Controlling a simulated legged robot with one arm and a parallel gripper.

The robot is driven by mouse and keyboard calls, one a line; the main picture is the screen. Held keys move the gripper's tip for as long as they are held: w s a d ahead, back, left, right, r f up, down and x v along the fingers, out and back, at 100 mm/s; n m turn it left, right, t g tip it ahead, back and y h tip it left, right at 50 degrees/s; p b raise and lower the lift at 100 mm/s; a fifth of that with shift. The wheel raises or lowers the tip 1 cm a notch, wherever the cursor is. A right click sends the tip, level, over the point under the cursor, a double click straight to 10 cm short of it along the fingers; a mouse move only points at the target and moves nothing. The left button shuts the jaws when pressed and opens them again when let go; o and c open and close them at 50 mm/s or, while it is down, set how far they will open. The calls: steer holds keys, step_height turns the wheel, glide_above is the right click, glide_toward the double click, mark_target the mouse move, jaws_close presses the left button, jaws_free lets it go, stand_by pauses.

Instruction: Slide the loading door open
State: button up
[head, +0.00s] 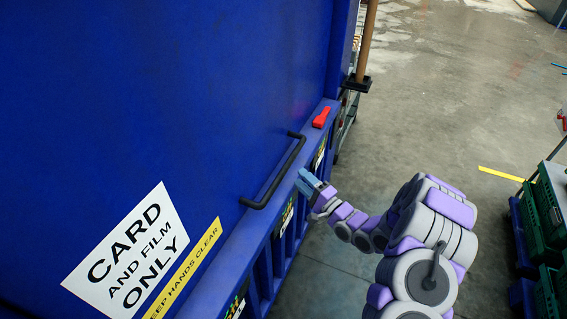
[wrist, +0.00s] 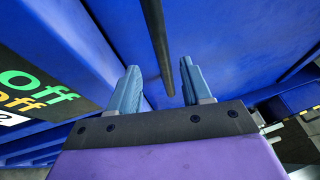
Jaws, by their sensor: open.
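The blue loading door (head: 190,90) is a large flat panel filling the left of the head view. A black bar handle (head: 284,172) is fixed near its lower edge. My gripper (head: 308,182) is open and empty, just right of the handle in the head view. In the wrist view, the handle (wrist: 159,40) runs down from the top edge into the space between my two blue fingertips (wrist: 159,68). Neither finger appears to touch it. I cannot tell whether the bar lies between the fingers or just beyond them.
A ribbed blue ledge (head: 262,235) runs below the door, with a red object (head: 322,116) on top. A brown post (head: 367,40) stands at the door's far end. Green crates (head: 545,225) stand at the right. Concrete floor (head: 450,90) is mostly clear between.

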steer(key=b+x, duration=0.1)
steer(key=x, duration=0.8)
steer(key=shift+w+a+r, duration=0.15)
steer(key=shift+w, duration=0.1)
steer(key=shift+c, duration=0.5)
jaws_close()
steer(key=shift+s, duration=0.1)
